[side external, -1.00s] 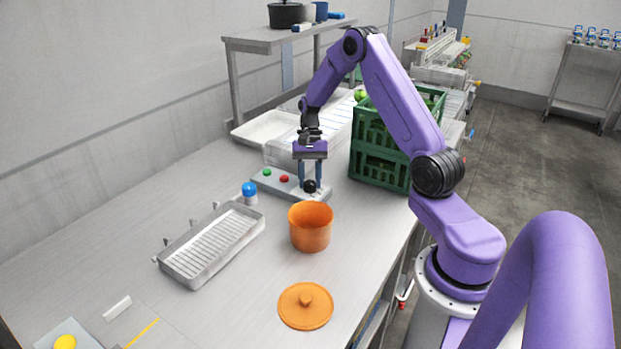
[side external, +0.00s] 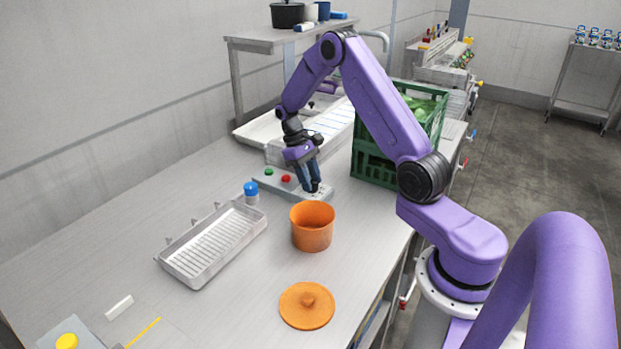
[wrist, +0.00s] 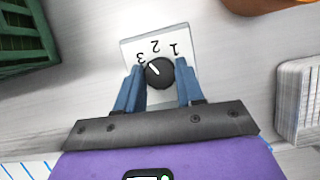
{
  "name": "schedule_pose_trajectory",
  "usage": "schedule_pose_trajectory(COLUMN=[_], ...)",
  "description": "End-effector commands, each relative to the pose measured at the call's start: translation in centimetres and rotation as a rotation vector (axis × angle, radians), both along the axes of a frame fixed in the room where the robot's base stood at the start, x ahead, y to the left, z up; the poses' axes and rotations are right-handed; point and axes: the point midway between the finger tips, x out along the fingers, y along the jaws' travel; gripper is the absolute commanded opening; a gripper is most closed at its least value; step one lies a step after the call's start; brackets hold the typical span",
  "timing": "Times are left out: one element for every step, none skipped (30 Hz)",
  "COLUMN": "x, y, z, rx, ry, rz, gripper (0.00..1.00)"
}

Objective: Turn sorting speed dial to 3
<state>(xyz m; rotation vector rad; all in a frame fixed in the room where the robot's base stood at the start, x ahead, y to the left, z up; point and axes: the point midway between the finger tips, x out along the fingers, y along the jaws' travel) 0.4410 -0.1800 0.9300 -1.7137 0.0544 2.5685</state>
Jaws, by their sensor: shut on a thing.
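The black speed dial (wrist: 160,76) sits on a light plate (wrist: 128,45) marked 1, 2 and 3, upside down in the wrist view. Its white mark points to the upper left, close to the 3. My gripper (wrist: 160,72) has one finger on each side of the dial and is shut on it. In the side external view my gripper (side external: 313,187) reaches down, tilted, to the right end of the grey control panel (side external: 299,192). There the fingers hide most of the dial.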

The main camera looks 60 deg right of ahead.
Motion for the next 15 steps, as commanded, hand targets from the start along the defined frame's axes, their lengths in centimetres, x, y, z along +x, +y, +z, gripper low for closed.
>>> schedule_pose_trajectory(x=[0.09,0.08,0.07,0.05,0.04,0.04,0.05,0.06,0.07,0.08,0.08,0.08,0.07,0.07,0.06], y=[0.05,0.04,0.06,0.08,0.09,0.1,0.12,0.14,0.15,0.15,0.13,0.14,0.14,0.14,0.15], z=[0.12,0.12,0.11,0.11,0.11,0.11,0.1,0.1,0.09,0.09,0.1,0.09,0.09,0.09,0.1], rx=[-0.001,-0.001,-0.001,-0.001,-0.001,-0.001,-0.001,-0.001,-0.001,-0.002,-0.002,-0.002,-0.002,-0.002,-0.001], ry=[-0.003,-0.003,-0.002,-0.002,-0.002,-0.001,-0.002,-0.002,-0.003,-0.003,-0.003,-0.003,-0.003,-0.003,-0.003], rz=[0.037,0.06,0.086,0.105,0.124,0.148,0.163,0.177,0.195,0.207,0.218,0.23,0.239,0.246,0.255], gripper=[0.07,0.07,0.07,0.07,0.07,0.07,0.07,0.07,0.07,0.07,0.07,0.07,0.07,0.07,0.07])
